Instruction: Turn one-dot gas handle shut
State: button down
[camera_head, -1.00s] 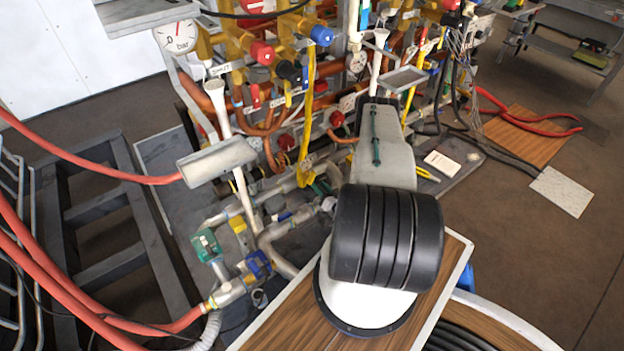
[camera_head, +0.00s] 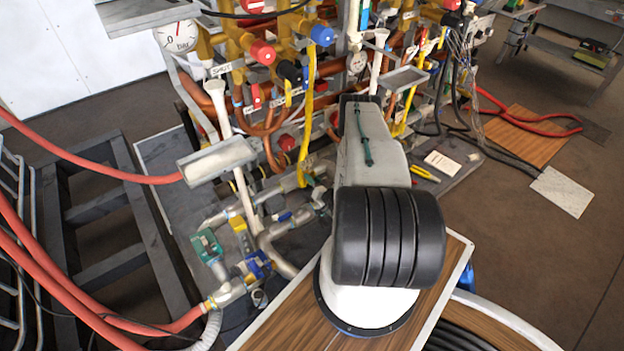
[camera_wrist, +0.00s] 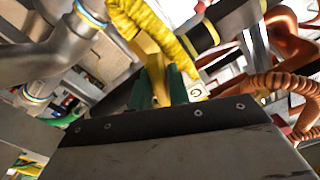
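In the wrist view, a flat yellow handle-like piece (camera_wrist: 150,52) runs down between the two green fingertips of my gripper (camera_wrist: 160,88). One fingertip is on each side of it, with little or no gap showing. I cannot tell whether the fingers press on it. No dot marking can be made out. A white tag with a letter like G (camera_wrist: 196,92) is just right of the fingertips. In the head view, my own arm hides my gripper and the piece between its fingers.
A ribbed yellow hose (camera_wrist: 155,28) passes close above the fingertips. Metal pipe (camera_wrist: 60,45) is at left and a ribbed copper-coloured hose (camera_wrist: 280,85) at right. In the head view, a grey tray (camera_head: 217,160) stands left of my arm among crowded pipes. Red hoses (camera_head: 100,165) cross the left.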

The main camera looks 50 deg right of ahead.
jog(key=shift+m, duration=0.4)
jog(key=m, duration=0.5)
jog(key=shift+m, duration=0.4)
jog(key=m, duration=0.5)
jog(key=shift+m, duration=0.4)
jog(key=c, duration=1.4)
grip_release()
jog(key=shift+c, duration=0.2)
jog(key=v, duration=0.8)
